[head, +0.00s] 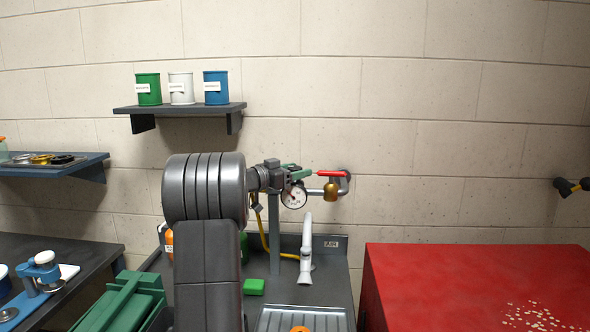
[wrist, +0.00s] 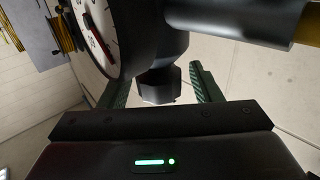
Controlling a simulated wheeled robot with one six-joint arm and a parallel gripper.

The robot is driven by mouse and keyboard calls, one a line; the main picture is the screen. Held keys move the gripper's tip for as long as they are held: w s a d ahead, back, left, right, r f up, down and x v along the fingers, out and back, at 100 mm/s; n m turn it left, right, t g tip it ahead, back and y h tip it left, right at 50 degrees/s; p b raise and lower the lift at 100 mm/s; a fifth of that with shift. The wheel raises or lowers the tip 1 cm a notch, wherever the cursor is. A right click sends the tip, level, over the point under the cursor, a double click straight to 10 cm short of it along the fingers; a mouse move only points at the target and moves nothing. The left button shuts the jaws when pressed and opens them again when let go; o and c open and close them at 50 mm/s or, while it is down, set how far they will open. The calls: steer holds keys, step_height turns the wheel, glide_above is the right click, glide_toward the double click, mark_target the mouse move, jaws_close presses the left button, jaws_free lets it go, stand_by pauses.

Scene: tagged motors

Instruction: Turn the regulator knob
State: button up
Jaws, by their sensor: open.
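The regulator's round white gauge (head: 293,195) with a red needle shows in the head view, just beyond my gripper (head: 291,172). In the wrist view the gauge (wrist: 105,35) is at upper left, beside the dark regulator body (wrist: 170,40). A dark faceted knob (wrist: 158,87) sticks out of the body toward my gripper (wrist: 161,78). The green fingers are open, one on each side of the knob, with a visible gap at the right. Contact on the left cannot be told. In the head view my gripper and wrist hide the knob.
A red-handled valve (head: 330,173) and a brass fitting (head: 330,190) sit right of the gauge. A yellow hose (head: 275,248) hangs below. A red cabinet (head: 450,275) is at right; a shelf (head: 180,109) holds cans.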

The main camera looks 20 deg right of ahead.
steer(key=c, duration=1)
steer(key=shift+o, duration=0.2)
steer(key=shift+f, duration=0.1)
steer(key=t+b, duration=0.1)
steer(key=b, duration=0.2)
steer(key=shift+f+n+b, duration=0.15)
steer(key=shift+n+b, duration=0.15)
steer(key=shift+n, duration=0.1)
steer(key=shift+r+n+t+y+b, duration=0.2)
steer(key=shift+n+t+y+b, duration=0.35)
steer(key=shift+b, duration=0.7)
steer(key=o, duration=1)
steer(key=shift+c, duration=0.2)
